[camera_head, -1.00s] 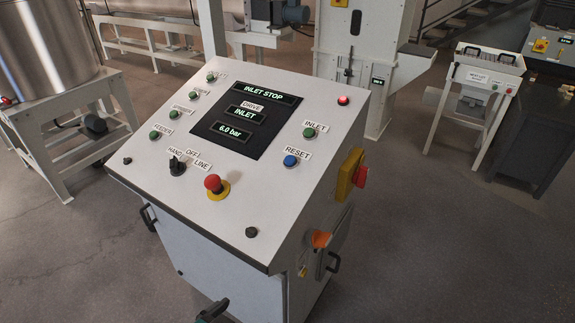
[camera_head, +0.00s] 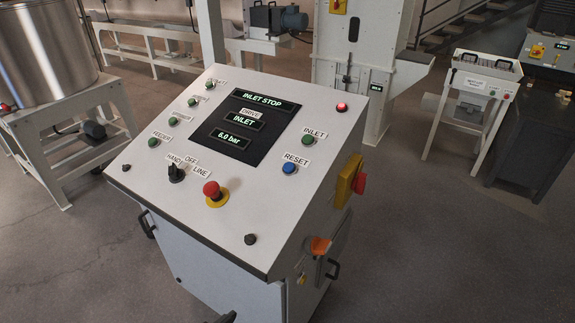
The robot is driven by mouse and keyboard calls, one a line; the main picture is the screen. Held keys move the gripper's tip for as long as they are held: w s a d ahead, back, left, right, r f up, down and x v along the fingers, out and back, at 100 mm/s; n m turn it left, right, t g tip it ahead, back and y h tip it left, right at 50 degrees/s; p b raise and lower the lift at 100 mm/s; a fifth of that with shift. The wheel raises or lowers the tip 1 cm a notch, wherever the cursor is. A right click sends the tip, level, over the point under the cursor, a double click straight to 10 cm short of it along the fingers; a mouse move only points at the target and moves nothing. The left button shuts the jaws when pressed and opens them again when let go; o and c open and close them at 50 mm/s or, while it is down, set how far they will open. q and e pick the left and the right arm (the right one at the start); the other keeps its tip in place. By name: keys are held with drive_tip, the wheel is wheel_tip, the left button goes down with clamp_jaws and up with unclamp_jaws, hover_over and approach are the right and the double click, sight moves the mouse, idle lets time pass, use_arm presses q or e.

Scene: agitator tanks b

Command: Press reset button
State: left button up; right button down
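The blue reset button (camera_head: 289,168) sits on the right part of the sloped white control panel (camera_head: 180,215), just below its RESET label (camera_head: 297,159). Nothing covers or touches it. The panel's display (camera_head: 240,126) reads INLET STOP, DRIVE INLET and 6.0 bar. A red lamp (camera_head: 342,107) at the panel's upper right is lit. Neither gripper can be made out. A small dark part shows at the bottom edge, but too little of it shows to tell what it is.
A red mushroom button (camera_head: 212,189) on a yellow base and a black selector knob (camera_head: 175,174) are left of the reset button. A green INLET button (camera_head: 307,140) is above it. A red-and-yellow switch (camera_head: 350,182) juts from the right side.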

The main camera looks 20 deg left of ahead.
use_arm(q)
clamp_jaws()
idle(0.3)
idle(0.8)
